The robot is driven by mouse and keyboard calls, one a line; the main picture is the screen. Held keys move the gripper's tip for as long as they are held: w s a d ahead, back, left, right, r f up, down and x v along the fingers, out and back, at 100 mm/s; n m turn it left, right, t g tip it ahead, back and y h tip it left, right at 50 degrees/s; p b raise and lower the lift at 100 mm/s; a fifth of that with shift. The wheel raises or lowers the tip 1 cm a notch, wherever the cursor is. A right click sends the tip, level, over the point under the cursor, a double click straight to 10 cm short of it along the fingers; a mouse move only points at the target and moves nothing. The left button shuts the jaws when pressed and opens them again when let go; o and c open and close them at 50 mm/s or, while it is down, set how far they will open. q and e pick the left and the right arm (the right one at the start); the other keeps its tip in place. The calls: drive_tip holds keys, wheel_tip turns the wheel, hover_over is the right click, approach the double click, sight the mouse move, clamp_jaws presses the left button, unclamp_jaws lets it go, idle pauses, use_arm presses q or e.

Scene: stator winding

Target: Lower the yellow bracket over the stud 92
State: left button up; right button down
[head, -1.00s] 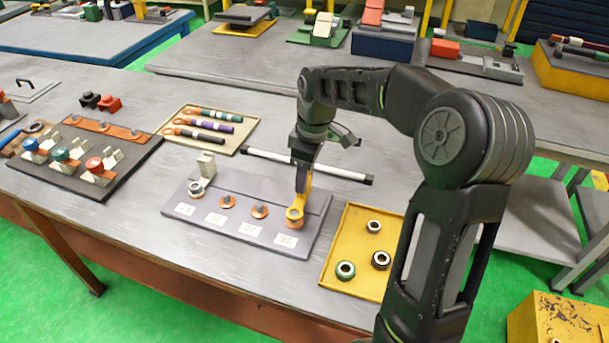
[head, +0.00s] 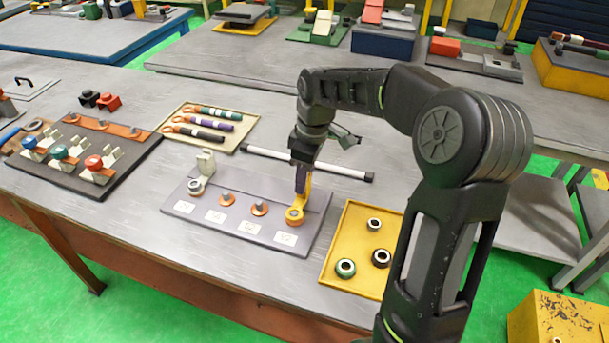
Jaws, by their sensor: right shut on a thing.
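The yellow bracket (head: 296,213) is at the right end of the grey plate (head: 250,239), with its ring around or just above the rightmost stud, behind the rightmost label. I cannot tell whether the ring touches the plate. My right gripper (head: 302,182) is shut on the upright part of the yellow bracket from above. The stud is mostly hidden inside the ring. Two bare studs on orange bases (head: 259,208) stand in the middle of the plate. A white bracket (head: 202,172) stands on the leftmost stud. My left gripper is not in view.
A yellow tray (head: 342,230) with several ring nuts lies right of the plate. A dark-tipped white rod (head: 280,158) lies behind it. A beige tray (head: 242,143) holds handled tools. A dark board (head: 125,172) with coloured knobs lies left.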

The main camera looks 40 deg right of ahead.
drive_tip(key=shift+f+b, duration=0.4)
drive_tip(key=shift+f, duration=0.3)
idle(1.2)
drive_tip(key=c, duration=0.9)
unclamp_jaws()
wheel_tip(320, 180, up, 7)
drive_tip(key=p, duration=0.5)
drive_tip(key=shift+p, duration=0.3)
